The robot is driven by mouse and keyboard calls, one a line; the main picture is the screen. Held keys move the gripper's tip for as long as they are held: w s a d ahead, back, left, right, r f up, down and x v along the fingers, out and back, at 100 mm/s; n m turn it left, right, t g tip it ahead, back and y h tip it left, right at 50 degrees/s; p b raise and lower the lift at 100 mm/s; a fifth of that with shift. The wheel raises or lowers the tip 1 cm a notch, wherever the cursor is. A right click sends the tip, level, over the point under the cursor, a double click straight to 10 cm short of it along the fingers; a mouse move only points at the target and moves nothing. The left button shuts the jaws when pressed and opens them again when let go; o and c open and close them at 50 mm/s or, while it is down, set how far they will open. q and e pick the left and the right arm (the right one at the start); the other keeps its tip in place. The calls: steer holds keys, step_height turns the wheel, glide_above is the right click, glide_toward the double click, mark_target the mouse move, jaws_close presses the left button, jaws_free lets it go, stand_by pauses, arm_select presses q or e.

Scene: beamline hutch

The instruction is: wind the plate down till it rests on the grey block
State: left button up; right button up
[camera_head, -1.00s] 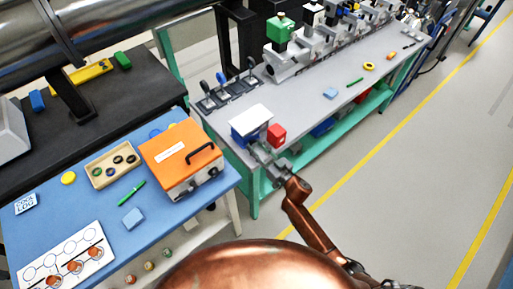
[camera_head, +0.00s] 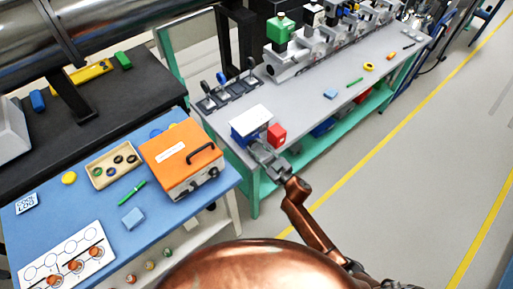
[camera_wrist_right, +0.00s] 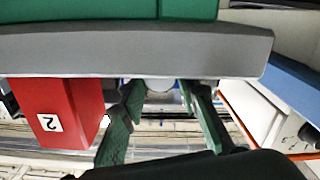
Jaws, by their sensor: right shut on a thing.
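The white plate (camera_head: 251,119) tops a small stand with blue sides at the near end of the grey bench. It looks about level. My right gripper (camera_head: 262,151) is at the bench's front edge, just in front of the stand. In the right wrist view its two green-padded fingers (camera_wrist_right: 162,112) are around a small pale round part (camera_wrist_right: 161,86), seemingly the stand's knob, mostly hidden. I cannot make out the grey block or any gap above it from here. My left gripper is not in view.
A red block (camera_head: 277,134) stands close beside the plate; it shows a "2" in the wrist view (camera_wrist_right: 62,115). Levers (camera_head: 228,86) stand behind. An orange case (camera_head: 181,160) sits on the blue table to the left. The floor to the right is clear.

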steer(key=shift+n, duration=1.3)
steer(key=o, duration=1.1)
steer(key=shift+o, duration=0.2)
